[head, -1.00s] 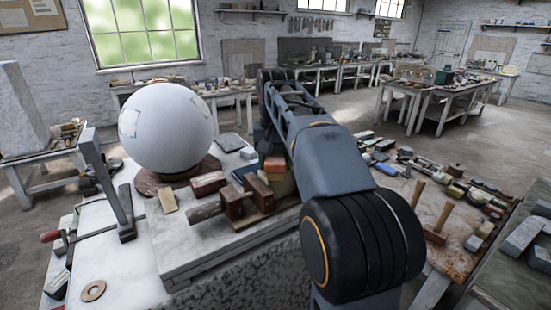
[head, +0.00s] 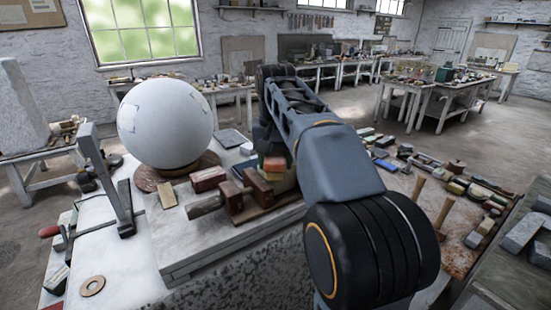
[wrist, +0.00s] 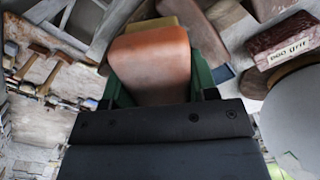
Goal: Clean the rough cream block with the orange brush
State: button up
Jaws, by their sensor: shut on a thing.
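The orange brush (wrist: 150,60) is between the green fingers of my gripper (wrist: 161,88) in the wrist view. The gripper is shut on it. In the head view the orange brush (head: 273,164) shows as a small patch beside my arm, above a yellowish block-like shape (head: 283,183). In the wrist view a yellowish edge (wrist: 150,24) shows just beyond the brush. I cannot tell for certain whether this is the rough cream block, or whether the brush touches it. My arm hides much of that spot in the head view.
A big white sphere (head: 165,125) stands on a round wooden base at the left. A wooden mallet (head: 232,200) and a dark red block (head: 207,180) lie close left of the brush. Many tools crowd the right bench (head: 455,262). The pale slab (head: 205,245) is bare in front.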

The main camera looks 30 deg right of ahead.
jog(key=shift+s+a+f, duration=0.1)
jog(key=shift+s+a, duration=0.1)
jog(key=shift+s, duration=0.1)
jog(key=shift+w+d+r+p, duration=0.25)
jog(key=shift+w+p, duration=0.2)
jog(key=shift+p, duration=0.2)
jog(key=shift+w+d+f+p, duration=0.1)
jog(key=shift+w+d+p, duration=0.2)
jog(key=shift+w+p, duration=0.25)
jog(key=shift+w+d+p, duration=0.25)
jog(key=shift+w+p, duration=0.15)
jog(key=shift+w, duration=0.15)
jog(key=shift+w+d+f, duration=0.2)
jog(key=shift+w, duration=0.15)
jog(key=shift+s+f, duration=0.1)
jog(key=shift+s+a+b, duration=0.3)
jog(key=shift+s, duration=0.2)
jog(key=shift+s+a+b, duration=0.3)
jog(key=shift+s+a, duration=0.1)
jog(key=shift+s, duration=0.3)
jog(key=shift+s+a+b, duration=0.3)
jog(key=shift+s+a, duration=0.05)
jog(key=shift+s, duration=0.35)
